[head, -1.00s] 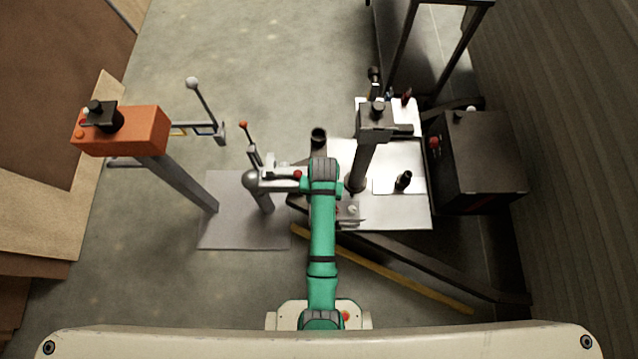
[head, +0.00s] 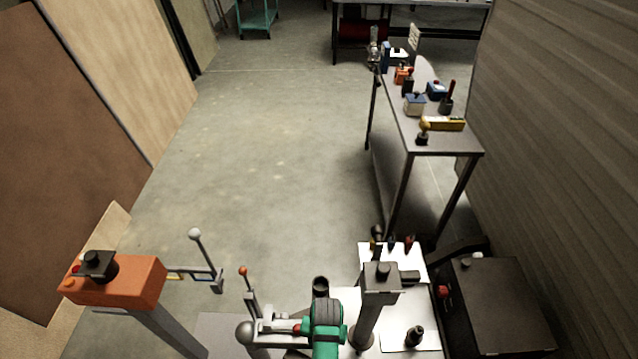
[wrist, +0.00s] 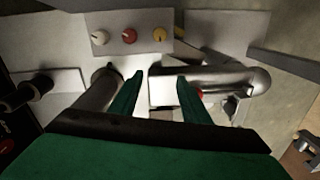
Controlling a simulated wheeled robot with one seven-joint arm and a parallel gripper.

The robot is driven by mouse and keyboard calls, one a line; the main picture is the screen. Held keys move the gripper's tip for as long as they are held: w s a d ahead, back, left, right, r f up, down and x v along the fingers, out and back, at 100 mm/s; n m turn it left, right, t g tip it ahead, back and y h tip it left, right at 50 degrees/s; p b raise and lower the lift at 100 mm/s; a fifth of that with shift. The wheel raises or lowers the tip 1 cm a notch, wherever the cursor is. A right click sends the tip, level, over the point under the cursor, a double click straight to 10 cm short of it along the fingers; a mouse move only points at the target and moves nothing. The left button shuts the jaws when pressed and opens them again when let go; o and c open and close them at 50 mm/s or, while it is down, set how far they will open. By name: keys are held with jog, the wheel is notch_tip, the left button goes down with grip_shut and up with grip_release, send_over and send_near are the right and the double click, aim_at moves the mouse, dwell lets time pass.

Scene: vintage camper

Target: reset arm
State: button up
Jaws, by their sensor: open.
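My arm (head: 327,325) is green and stands at the bottom middle of the head view, close to the machine's grey post and levers. My gripper (wrist: 158,85) shows in the wrist view with its two green fingers apart. A pale end of a grey rounded metal part (wrist: 225,78) shows between and beyond the fingers. I cannot tell whether the fingers touch it. In the head view the fingers are not clearly visible.
A panel with white, red and yellow knobs (wrist: 130,36) lies past the fingertips. An orange control box (head: 115,281) stands left, levers (head: 205,255) beside it. A dark cabinet (head: 500,305) is right. A workbench (head: 430,140) with tools stands behind. Open floor (head: 270,150) lies mid-left.

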jog(key=s+r+t, duration=0.1)
jog(key=s+t, duration=0.1)
jog(key=s, duration=0.2)
jog(key=s+d+r+n+t, duration=0.1)
jog(key=s+t, duration=0.2)
jog(key=s, duration=0.1)
jog(key=s+r+t, duration=0.2)
jog(key=s+t, duration=0.1)
jog(key=s, duration=0.2)
jog(key=shift+d+h, duration=0.15)
jog(key=shift+h, duration=0.15)
jog(key=s+a+r+t, duration=0.1)
jog(key=s+r+t, duration=0.2)
jog(key=r, duration=0.9)
jog(key=s+a+r+n+t, duration=0.1)
jog(key=s+r+t, duration=0.3)
jog(key=r, duration=0.9)
jog(key=s, duration=0.2)
jog(key=shift+s, duration=0.4)
jog(key=shift+c, duration=0.6)
jog(key=shift+c, duration=0.9)
jog(key=shift+w+a, duration=0.1)
jog(key=shift+a, duration=0.05)
